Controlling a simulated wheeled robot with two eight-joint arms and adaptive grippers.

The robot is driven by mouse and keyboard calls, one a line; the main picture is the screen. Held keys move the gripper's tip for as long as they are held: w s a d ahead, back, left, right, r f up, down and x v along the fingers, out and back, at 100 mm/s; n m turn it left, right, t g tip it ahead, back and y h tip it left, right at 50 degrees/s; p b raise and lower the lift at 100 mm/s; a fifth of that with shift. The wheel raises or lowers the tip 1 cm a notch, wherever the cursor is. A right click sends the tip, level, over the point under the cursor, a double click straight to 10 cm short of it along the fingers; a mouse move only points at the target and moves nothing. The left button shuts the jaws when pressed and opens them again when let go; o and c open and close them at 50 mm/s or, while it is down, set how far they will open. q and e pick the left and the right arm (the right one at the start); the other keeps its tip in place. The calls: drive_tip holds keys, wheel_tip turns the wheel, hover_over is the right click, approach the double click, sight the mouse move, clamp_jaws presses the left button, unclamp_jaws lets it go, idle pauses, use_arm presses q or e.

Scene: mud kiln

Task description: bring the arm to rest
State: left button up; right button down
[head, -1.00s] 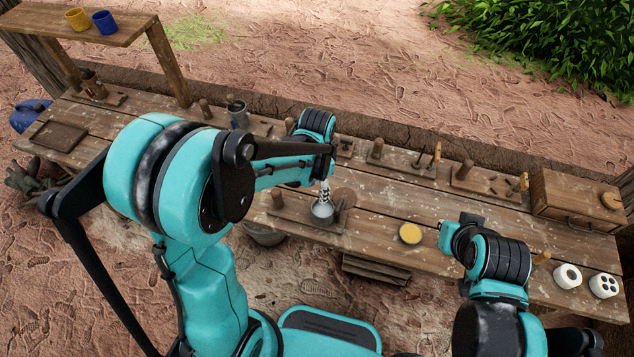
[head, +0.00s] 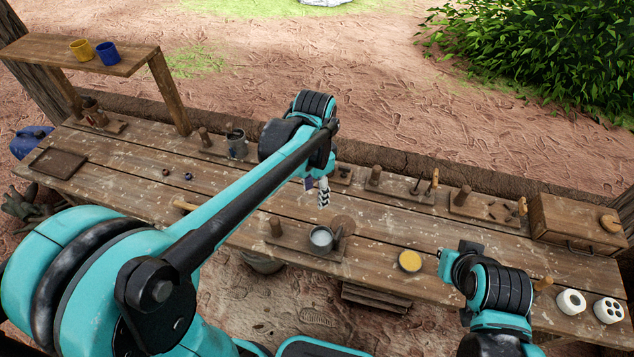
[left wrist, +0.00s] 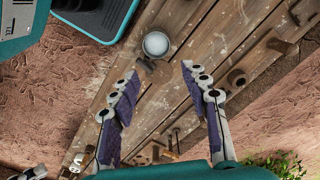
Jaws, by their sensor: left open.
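My left arm reaches from the lower left across the workbench (head: 390,220). My left gripper (head: 323,193) points down above the bench, beyond and clear of a small metal cup (head: 321,238). In the left wrist view its two purple-padded fingers (left wrist: 160,72) stand wide apart with nothing between them. The cup (left wrist: 156,44) shows past the fingertips, apart from them. It stands upright on a wooden block board with a peg. My right arm (head: 497,285) is folded over the right part of the bench; its gripper (head: 447,266) shows only in part, its fingers unclear.
A yellow-filled round dish (head: 410,261) lies left of my right gripper. Pegged boards line the back edge. A shelf (head: 85,52) with two mugs rises at back left.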

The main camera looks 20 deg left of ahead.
use_arm(q)
drive_tip(key=s+a+f+n+t+b, duration=0.4)
drive_tip(key=s+f+n+t+b, duration=0.2)
drive_tip(key=s, duration=0.4)
drive_tip(key=shift+s+a+n+t+b, duration=0.15)
drive_tip(key=shift+a+n+t+b, duration=0.35)
drive_tip(key=shift+n, duration=0.9)
drive_tip(key=shift+d, duration=0.15)
